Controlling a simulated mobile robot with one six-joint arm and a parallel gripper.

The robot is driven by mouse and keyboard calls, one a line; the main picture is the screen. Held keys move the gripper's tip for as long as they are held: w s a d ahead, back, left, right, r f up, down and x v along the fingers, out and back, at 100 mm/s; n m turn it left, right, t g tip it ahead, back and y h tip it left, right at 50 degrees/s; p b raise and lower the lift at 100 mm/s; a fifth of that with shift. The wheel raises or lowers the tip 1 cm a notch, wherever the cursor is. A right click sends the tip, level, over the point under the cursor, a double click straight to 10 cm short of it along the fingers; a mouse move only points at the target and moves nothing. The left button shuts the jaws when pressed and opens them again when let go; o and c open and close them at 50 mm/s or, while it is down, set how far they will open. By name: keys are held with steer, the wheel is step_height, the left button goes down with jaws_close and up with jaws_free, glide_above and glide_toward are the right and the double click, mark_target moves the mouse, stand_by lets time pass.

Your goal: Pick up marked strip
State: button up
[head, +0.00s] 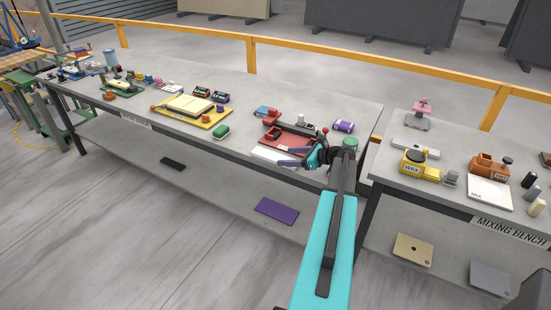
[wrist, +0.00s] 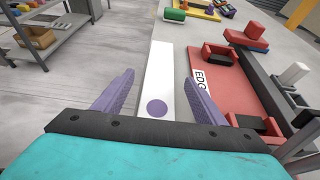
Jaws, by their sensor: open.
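The marked strip (wrist: 159,65) is a long white piece with a purple dot near its close end. It lies flat along the front edge of the long bench, beside a red fixture labelled "EDG" (wrist: 228,72). In the head view the strip (head: 268,155) shows as a white sliver in front of the red fixture (head: 278,141). My gripper (wrist: 160,77) is open, with one purple finger on each side of the strip in the wrist view. In the head view my gripper (head: 287,155) is over the strip's right part.
Right of the strip, the red fixture holds red and black blocks. A green block (head: 221,132) and a yellow tray (head: 183,121) are farther left. A purple block (head: 344,126) lies behind. The mixing bench (head: 398,178) stands right across a gap.

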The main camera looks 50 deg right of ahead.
mark_target(276, 156)
steer(key=shift+p+x, duration=0.9)
steer(key=shift+x, duration=1.9)
steer(key=shift+r, duration=0.1)
steer(key=c, duration=1.5)
